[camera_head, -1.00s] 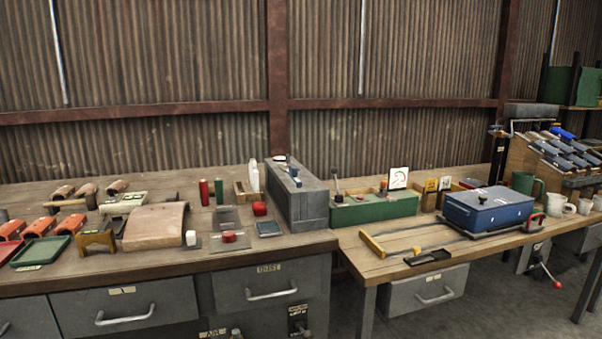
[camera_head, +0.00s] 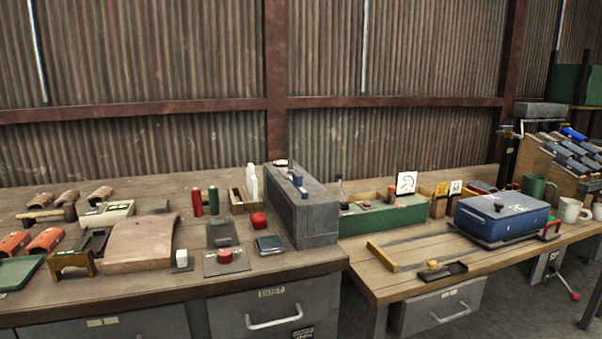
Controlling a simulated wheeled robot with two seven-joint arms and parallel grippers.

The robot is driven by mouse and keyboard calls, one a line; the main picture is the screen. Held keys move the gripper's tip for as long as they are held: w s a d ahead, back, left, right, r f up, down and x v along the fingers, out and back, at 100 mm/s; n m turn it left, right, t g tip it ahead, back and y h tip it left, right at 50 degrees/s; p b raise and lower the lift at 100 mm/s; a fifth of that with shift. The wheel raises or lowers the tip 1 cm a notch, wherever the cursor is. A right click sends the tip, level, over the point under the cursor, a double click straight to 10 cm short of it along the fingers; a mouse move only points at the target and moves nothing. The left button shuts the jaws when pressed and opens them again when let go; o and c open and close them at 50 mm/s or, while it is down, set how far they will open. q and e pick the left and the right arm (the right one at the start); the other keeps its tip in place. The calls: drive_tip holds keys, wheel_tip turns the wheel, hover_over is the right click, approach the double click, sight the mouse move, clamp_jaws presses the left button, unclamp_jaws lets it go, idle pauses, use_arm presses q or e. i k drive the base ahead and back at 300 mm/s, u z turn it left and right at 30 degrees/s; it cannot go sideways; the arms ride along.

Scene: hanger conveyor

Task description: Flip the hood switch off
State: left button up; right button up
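No part is clearly readable as the hood switch. A small black plate with white lettering (camera_head: 303,333) shows at the bottom edge, on the grey cabinet front beside the labelled drawer (camera_head: 232,318). Its lower part is cut off, and I cannot read the lettering or see a switch position. A grey box (camera_head: 315,215) with small blue and white parts on top stands at the right end of the left bench. Neither of my grippers is in view.
The left bench (camera_head: 160,284) carries a brown curved cover (camera_head: 142,243), a red button (camera_head: 225,255) on a plate, and red and green cylinders. The lower right bench (camera_head: 390,285) holds a green box (camera_head: 384,219) and a blue case (camera_head: 502,216). Floor shows beyond the benches.

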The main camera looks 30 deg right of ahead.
sight(290, 160)
drive_tip(key=z, duration=2.35)
drive_tip(key=i, duration=1.8)
drive_tip(key=u, duration=3.1)
drive_tip(key=i, duration=0.15)
drive_tip(key=u, duration=0.15)
